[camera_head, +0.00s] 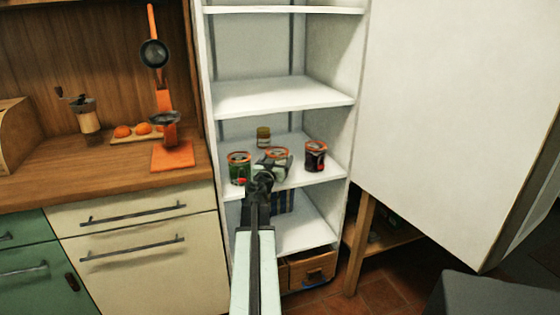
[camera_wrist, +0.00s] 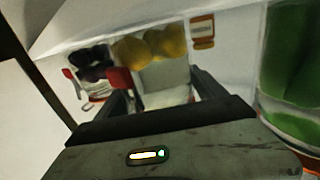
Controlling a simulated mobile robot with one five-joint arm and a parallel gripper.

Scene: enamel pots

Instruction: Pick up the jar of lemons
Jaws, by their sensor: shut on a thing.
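The jar of lemons (camera_wrist: 163,78) shows yellow fruit and a pale label between the two fingers of my gripper (camera_wrist: 160,98) in the wrist view. My gripper is shut on it. In the head view the jar of lemons (camera_head: 279,160) is at the middle shelf, just past my gripper (camera_head: 264,176), which hides part of it. The jar looks tilted. I cannot tell whether its base touches the shelf.
A green jar (camera_head: 239,170) stands close on the left and a dark jar (camera_head: 315,156) on the right. The shelf above (camera_head: 270,97) is bare. An open white door (camera_head: 450,110) is at right.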

